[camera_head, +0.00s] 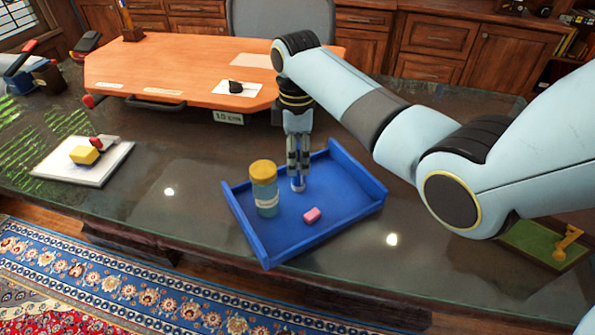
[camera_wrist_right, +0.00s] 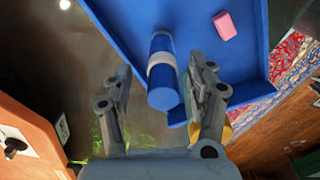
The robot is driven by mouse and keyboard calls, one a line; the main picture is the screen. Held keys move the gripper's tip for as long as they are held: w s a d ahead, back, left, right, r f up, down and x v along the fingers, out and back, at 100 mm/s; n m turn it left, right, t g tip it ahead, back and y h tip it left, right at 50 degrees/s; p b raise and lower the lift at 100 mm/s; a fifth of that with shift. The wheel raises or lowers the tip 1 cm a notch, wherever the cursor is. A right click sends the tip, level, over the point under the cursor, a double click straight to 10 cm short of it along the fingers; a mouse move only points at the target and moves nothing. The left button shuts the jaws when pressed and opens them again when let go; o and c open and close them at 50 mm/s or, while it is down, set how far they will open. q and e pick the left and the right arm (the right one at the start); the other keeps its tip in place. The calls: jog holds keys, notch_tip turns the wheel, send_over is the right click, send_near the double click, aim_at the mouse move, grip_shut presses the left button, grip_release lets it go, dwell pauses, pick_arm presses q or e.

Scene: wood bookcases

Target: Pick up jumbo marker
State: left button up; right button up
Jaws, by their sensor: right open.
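The jumbo marker is a blue cylinder with a pale band; in the right wrist view the marker (camera_wrist_right: 162,88) shows between my two fingers, one end towards the camera, and seems to stand upright. In the head view only the lower part of the marker (camera_head: 298,186) shows, in the blue tray (camera_head: 345,205). My right gripper (camera_head: 298,172) points down over it, also seen in the right wrist view (camera_wrist_right: 161,72). Its fingers are open, one on each side of the marker, with a gap at the left finger. My left gripper is not in view.
A jar with a yellow lid (camera_head: 264,190) stands in the tray, left of my right gripper. A pink eraser (camera_head: 312,215) lies near the tray's front; it also shows in the right wrist view (camera_wrist_right: 225,25). The tray has raised walls.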

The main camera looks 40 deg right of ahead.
aim_at(299, 170)
jog(key=f, duration=0.4)
jog(key=shift+s, duration=0.2)
jog(key=shift+f, duration=0.4)
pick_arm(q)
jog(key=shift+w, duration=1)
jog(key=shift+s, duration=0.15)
pick_arm(e)
jog(key=shift+c, duration=0.2)
jog(key=c, duration=0.5)
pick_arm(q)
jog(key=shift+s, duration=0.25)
pick_arm(e)
jog(key=shift+d+r, duration=0.1)
grip_shut()
